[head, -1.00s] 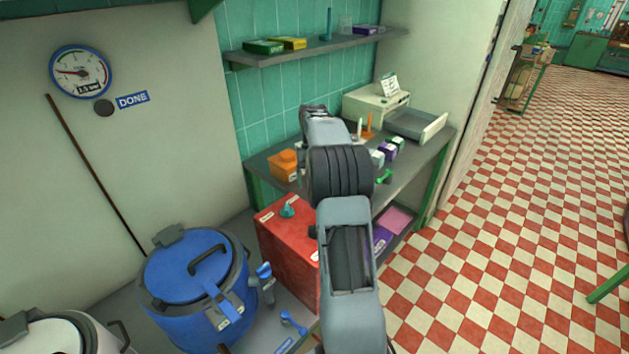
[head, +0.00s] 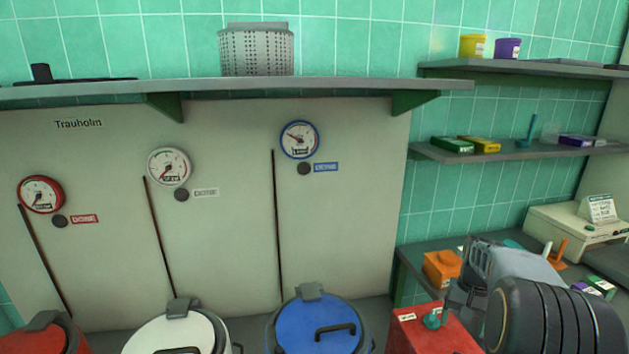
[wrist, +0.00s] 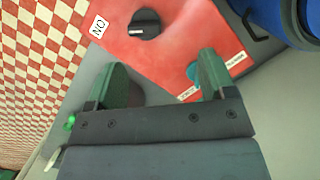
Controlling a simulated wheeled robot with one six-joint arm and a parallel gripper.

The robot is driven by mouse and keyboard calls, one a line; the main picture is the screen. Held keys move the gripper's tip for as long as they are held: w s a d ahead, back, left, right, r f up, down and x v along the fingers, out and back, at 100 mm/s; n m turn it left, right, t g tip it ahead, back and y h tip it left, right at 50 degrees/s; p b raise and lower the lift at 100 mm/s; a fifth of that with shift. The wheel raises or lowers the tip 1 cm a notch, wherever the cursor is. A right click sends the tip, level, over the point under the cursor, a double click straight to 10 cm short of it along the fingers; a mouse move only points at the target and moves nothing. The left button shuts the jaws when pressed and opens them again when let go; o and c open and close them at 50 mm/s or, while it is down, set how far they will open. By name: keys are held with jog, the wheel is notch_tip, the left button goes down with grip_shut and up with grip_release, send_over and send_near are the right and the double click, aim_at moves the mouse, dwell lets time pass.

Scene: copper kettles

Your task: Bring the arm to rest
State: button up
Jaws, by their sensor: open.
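My arm (head: 550,312) shows at the lower right of the head view, bent in front of the bench. In the wrist view my gripper (wrist: 161,76) has its two green fingers wide apart, with nothing between them. Beyond the fingers is a red box (wrist: 165,45) with a black knob (wrist: 145,23) and a "NO" label. The same red box (head: 432,338) stands left of my arm in the head view, with a teal knob on top. Whether the fingers touch the box cannot be told.
A blue kettle (head: 318,326), a white kettle (head: 177,333) and a red kettle (head: 45,338) stand in a row under dial gauges. An orange box (head: 441,268) sits on the bench behind my arm. Shelves (head: 515,150) hang above. Checkered floor (wrist: 35,60) shows in the wrist view.

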jog(key=s+a+r+n+t, duration=0.2)
jog(key=s+a+r+t, duration=0.1)
jog(key=s+a, duration=0.4)
jog(key=s+a+r+n+t+h, duration=0.1)
jog(key=s+a+r+n+t, duration=0.2)
jog(key=s+a, duration=0.4)
jog(key=shift+s+a+n, duration=0.3)
jog(key=shift+s+a, duration=0.05)
jog(key=shift+a, duration=2.3)
